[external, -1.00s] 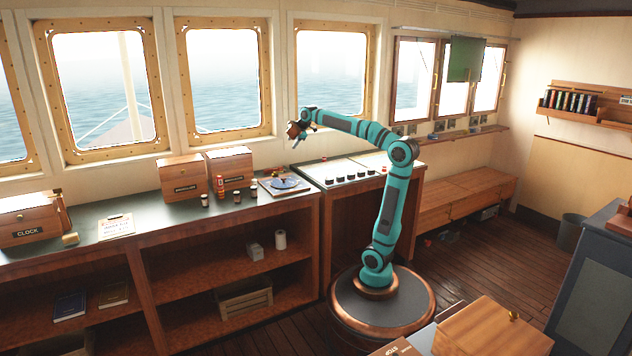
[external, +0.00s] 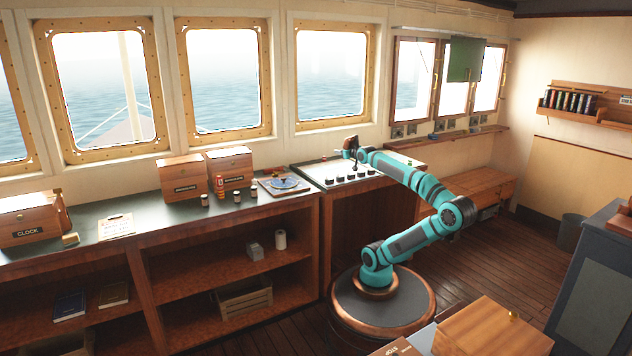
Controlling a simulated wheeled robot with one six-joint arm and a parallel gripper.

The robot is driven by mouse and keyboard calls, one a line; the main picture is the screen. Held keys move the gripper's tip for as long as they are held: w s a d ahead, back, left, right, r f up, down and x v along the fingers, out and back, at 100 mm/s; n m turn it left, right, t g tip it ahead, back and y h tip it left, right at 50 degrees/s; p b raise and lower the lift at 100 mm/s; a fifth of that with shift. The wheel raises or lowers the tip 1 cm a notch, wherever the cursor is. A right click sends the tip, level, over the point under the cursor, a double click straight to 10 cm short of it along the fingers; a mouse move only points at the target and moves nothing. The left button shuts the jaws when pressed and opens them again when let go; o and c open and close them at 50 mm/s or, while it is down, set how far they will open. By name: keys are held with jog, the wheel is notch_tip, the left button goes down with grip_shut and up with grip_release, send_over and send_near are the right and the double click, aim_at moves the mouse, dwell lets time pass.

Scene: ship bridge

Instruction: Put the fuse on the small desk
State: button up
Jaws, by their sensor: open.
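My gripper (external: 352,148) is open, just above the far part of the sloped, pale-topped console (external: 325,173) right of the long counter. I see nothing held between its fingers, though they are small here. I cannot single out the fuse for sure. Small candidates on the counter are a red-orange cylinder (external: 220,184) and dark jars with pale lids (external: 236,197), all left of my gripper and apart from it. Which surface is the small desk is not clear; a low one with a wooden box (external: 490,330) on it shows at the bottom right.
The dark-topped counter (external: 150,212) also bears wooden boxes (external: 183,177), a clock box (external: 28,220) and a round blue instrument (external: 284,183). Several dark knobs (external: 351,177) line the console. Windows stand behind. A wooden bench (external: 480,190) is at the right.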

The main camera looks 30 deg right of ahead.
jog(key=shift+o, duration=0.4)
jog(key=shift+s+d+f+m+t+h, duration=0.15)
jog(key=shift+s+d+f+m+t, duration=0.2)
jog(key=shift+s, duration=0.3)
jog(key=shift+s+d+f+m+t+h, duration=0.15)
jog(key=shift+s+d+f+m, duration=0.15)
jog(key=shift+s+m, duration=0.3)
jog(key=n+g+y, duration=0.8)
jog(key=n+g, duration=0.1)
jog(key=g, duration=0.1)
send_near(254, 182)
jog(key=shift+t, duration=0.3)
jog(key=w+f, duration=0.1)
jog(key=w+a+f, duration=0.1)
jog(key=w+f, duration=0.1)
jog(key=shift+a, duration=0.3)
jog(key=shift+x, duration=3.25)
jog(key=shift+w+d+r, duration=0.1)
jog(key=shift+w, duration=0.05)
jog(key=c, duration=1.1)
